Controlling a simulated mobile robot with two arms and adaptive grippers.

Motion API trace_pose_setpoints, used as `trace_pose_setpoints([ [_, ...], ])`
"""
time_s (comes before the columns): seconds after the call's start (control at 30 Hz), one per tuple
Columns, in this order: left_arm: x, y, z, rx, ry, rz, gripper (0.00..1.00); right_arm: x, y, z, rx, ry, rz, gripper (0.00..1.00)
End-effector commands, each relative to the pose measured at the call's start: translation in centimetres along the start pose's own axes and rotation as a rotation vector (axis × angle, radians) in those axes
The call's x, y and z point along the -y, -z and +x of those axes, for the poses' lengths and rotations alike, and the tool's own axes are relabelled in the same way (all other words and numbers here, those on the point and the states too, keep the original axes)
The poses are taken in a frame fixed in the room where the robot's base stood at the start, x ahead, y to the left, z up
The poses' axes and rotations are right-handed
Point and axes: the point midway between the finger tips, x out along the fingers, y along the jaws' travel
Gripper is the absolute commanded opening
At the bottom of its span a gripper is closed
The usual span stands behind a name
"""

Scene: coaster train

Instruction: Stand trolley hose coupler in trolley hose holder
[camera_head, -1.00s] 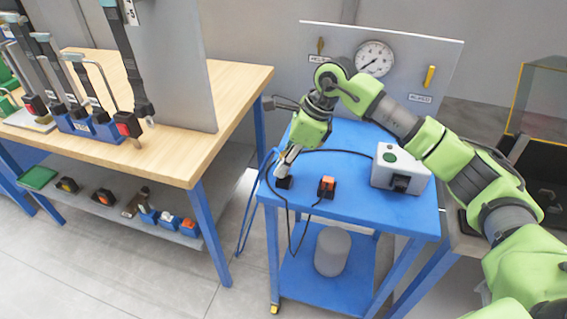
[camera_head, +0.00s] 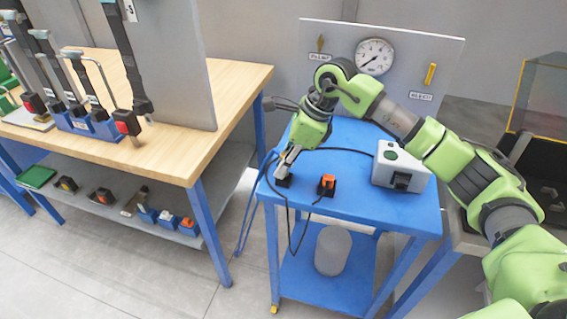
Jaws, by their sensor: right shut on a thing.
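My right gripper (camera_head: 287,164) points down over the left front part of the blue trolley top (camera_head: 345,220). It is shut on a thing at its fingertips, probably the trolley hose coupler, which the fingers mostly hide. A small black block (camera_head: 283,181), which looks like the trolley hose holder, is right under the fingertips. I cannot tell whether the held thing is inside it or just above it. A second black block with an orange top (camera_head: 327,184) stands to the right, apart from the gripper. My left gripper is out of view.
A white box (camera_head: 402,167) with a green button stands at the trolley's right. A gauge panel (camera_head: 376,58) rises behind. Dark hoses (camera_head: 292,235) hang over the front edge. A wooden workbench (camera_head: 215,105) stands left. The trolley top's front middle is clear.

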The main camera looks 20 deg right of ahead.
Motion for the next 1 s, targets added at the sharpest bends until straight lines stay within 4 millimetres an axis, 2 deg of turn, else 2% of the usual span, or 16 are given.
trace_pose_setpoints([
  [0.67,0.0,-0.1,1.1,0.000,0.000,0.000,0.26,0.0,0.5,1.2,0.000,0.000,0.000,0.00],
  [1.0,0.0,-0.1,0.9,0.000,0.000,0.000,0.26,0.0,0.5,1.1,-0.002,-0.002,0.000,0.00],
])
